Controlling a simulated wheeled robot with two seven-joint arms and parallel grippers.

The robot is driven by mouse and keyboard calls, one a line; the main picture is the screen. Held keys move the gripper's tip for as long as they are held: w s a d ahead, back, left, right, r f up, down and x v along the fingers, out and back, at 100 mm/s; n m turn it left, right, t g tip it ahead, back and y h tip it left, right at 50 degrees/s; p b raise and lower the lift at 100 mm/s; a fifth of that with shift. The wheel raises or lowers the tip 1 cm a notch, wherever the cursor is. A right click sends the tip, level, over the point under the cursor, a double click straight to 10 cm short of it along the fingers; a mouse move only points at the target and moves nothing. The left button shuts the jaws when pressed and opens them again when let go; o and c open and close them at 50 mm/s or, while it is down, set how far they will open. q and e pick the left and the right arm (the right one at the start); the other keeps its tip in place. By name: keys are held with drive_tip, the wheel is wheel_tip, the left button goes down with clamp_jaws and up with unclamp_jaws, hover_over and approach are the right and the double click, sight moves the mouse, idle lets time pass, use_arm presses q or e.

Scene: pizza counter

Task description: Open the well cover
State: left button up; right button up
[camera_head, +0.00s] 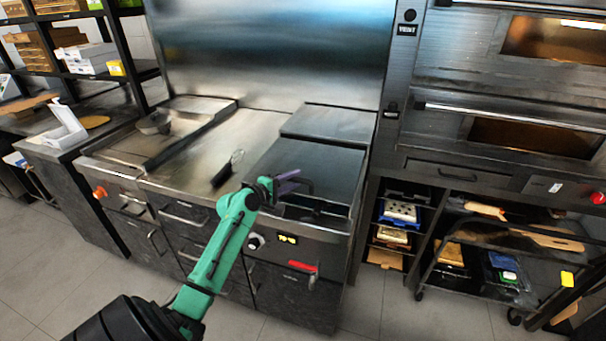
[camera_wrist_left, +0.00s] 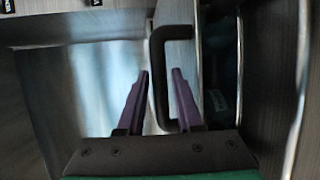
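The well cover (camera_head: 325,165) is a dark flat panel on the right part of the steel counter, and it looks closed. Its black handle (camera_head: 308,184) is at the front left of the panel, partly hidden by my gripper. My left gripper (camera_head: 290,182) is at this handle with its purple fingers apart. In the left wrist view the fingers (camera_wrist_left: 161,75) stand open on either side of the handle's long black bar (camera_wrist_left: 156,65). I cannot tell whether either finger touches the bar. My right gripper is not in view.
A whisk (camera_head: 228,168) lies on the counter left of the cover. A small pan (camera_head: 154,122) is further left. The control panel with a lit display (camera_head: 287,239) and red handle (camera_head: 302,266) is below the counter front. Ovens (camera_head: 510,110) stand on the right.

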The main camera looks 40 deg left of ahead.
sight(300, 176)
use_arm(q)
drive_tip(key=w, duration=0.3)
drive_tip(key=shift+w+f, duration=0.25)
drive_tip(key=shift+f, duration=0.1)
drive_tip(key=shift+d, duration=0.1)
clamp_jaws()
idle(1.0)
